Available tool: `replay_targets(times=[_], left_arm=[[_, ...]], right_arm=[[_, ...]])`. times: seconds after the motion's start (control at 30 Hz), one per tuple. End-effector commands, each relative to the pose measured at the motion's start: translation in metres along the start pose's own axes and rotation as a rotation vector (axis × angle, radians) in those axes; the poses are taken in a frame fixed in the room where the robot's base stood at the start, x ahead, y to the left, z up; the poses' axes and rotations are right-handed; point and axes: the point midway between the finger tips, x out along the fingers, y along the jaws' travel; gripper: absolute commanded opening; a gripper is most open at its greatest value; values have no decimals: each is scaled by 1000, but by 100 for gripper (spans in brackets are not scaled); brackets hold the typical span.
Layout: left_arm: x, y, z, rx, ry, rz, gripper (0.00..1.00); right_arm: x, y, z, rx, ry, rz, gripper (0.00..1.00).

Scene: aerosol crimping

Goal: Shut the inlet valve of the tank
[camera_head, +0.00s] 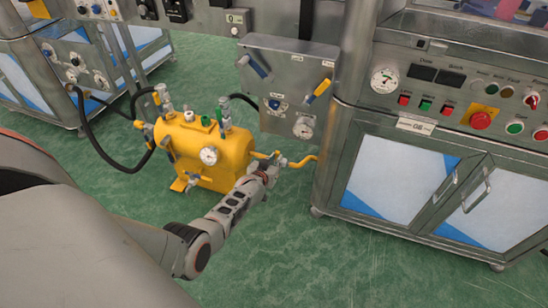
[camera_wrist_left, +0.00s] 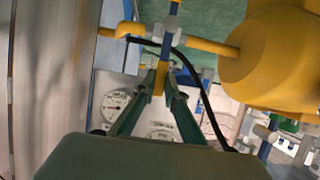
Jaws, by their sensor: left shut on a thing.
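The yellow tank (camera_head: 228,155) stands on the green floor, with a round gauge on its front; its rounded body also shows at the upper right of the left wrist view (camera_wrist_left: 275,58). A yellow pipe (camera_head: 303,161) runs from its right side toward the steel cabinet. A valve sits on this line by the tank. My left gripper (camera_head: 268,170) is at that valve. In the left wrist view my left gripper (camera_wrist_left: 161,78) is shut on a small yellow valve handle (camera_wrist_left: 159,82). The fingers hide part of the valve, so its exact angle is unclear. My right gripper is not in view.
A steel control cabinet (camera_head: 410,165) stands close on the right. A grey panel (camera_head: 287,85) with blue and yellow handles is behind the tank. Black hoses (camera_head: 105,150) loop at the tank's left. Green floor is open in front.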

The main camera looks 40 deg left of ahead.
Motion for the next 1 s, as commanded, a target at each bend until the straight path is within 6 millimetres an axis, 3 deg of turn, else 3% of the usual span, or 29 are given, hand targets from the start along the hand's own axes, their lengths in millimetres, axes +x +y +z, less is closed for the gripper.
replay_targets(times=[0.5, 0.53, 0.57, 1.0], left_arm=[[0, 2, 1, 22, -1, -6, 0], [0, 2, 1, 22, -1, -6, 19], [0, 2, 1, 22, -1, -6, 27], [-2, 2, 1, 18, 0, -7, 28]], right_arm=[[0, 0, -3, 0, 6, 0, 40], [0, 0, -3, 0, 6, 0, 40], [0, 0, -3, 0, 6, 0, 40], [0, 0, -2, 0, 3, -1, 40]])
